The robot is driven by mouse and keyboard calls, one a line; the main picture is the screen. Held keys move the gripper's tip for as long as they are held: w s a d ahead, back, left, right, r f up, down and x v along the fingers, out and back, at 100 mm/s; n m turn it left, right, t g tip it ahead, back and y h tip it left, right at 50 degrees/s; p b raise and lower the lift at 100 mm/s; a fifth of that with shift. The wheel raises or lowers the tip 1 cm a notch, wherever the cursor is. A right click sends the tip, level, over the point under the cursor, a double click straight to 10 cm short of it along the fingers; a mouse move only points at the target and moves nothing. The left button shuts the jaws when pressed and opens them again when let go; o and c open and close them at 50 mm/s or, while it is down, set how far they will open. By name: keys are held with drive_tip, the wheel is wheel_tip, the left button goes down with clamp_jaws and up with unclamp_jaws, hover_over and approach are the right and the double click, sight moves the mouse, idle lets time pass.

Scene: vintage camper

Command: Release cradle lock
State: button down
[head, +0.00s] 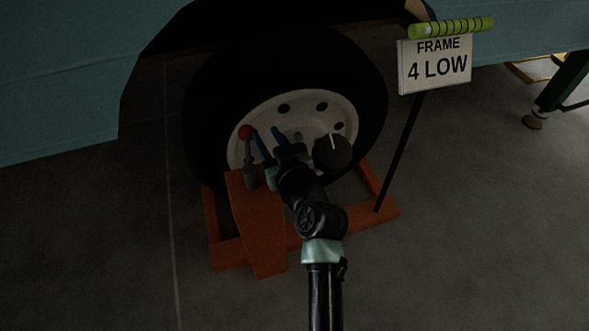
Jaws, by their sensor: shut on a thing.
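An orange wheel cradle (257,235) stands on the floor around the foot of a black tire (208,130) with a pale hub. A lever with a red ball knob (246,131) and a grey shaft stands upright at the cradle's left side, in front of the hub. My gripper (269,139), with blue fingers, is at the lever, just right of the red knob. It is shut on the lever as far as I can tell; the exact contact is small and dark. A black round dial (332,153) with a white mark is right of my gripper.
A white sign (435,65) reading "FRAME 4 LOW" stands on a black post to the right, with a green-yellow level vial (451,28) above it. The teal camper body (70,80) overhangs the wheel. The floor in front is clear.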

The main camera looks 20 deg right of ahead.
drive_tip(key=shift+w+a+r+n+y+b, duration=0.2)
drive_tip(key=shift+w+a+n+y+b, duration=0.85)
drive_tip(key=shift+b, duration=1.1)
drive_tip(key=shift+s+d, duration=0.15)
drive_tip(key=shift+d, duration=0.05)
drive_tip(key=p+v, duration=0.5)
drive_tip(key=v, duration=0.7)
drive_tip(key=shift+s+d+r+p, duration=0.15)
drive_tip(key=shift+s+d+p, duration=0.15)
drive_tip(key=shift+p, duration=0.1)
